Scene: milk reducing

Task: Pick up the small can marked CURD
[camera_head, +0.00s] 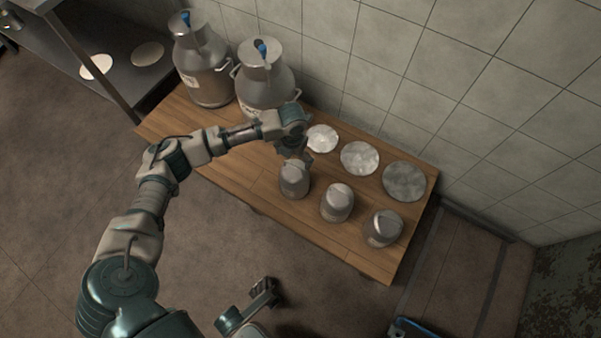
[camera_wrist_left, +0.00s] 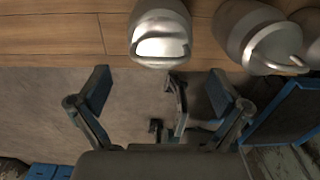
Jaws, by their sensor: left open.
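Three small grey metal cans stand upright in a row on the wooden table: the left one (camera_head: 294,182), the middle one (camera_head: 337,203) and the right one (camera_head: 382,229). Their markings are too small to read, so I cannot tell which says CURD. My left gripper (camera_head: 299,156) is at the wall side of the left can, close to its top. In the left wrist view, the open left gripper (camera_wrist_left: 160,90) is empty, with a can (camera_wrist_left: 160,22) beyond its fingers, and other cans (camera_wrist_left: 240,30) to the right. My right gripper (camera_head: 263,294) hangs low in front of the table; its jaws are unclear.
Two large milk cans (camera_head: 204,75) (camera_head: 267,87) with blue-topped lids stand at the table's left end. Three pale round discs (camera_head: 322,138) (camera_head: 360,158) (camera_head: 404,181) lie along the tiled wall behind the small cans. The table's front strip (camera_head: 270,205) is bare.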

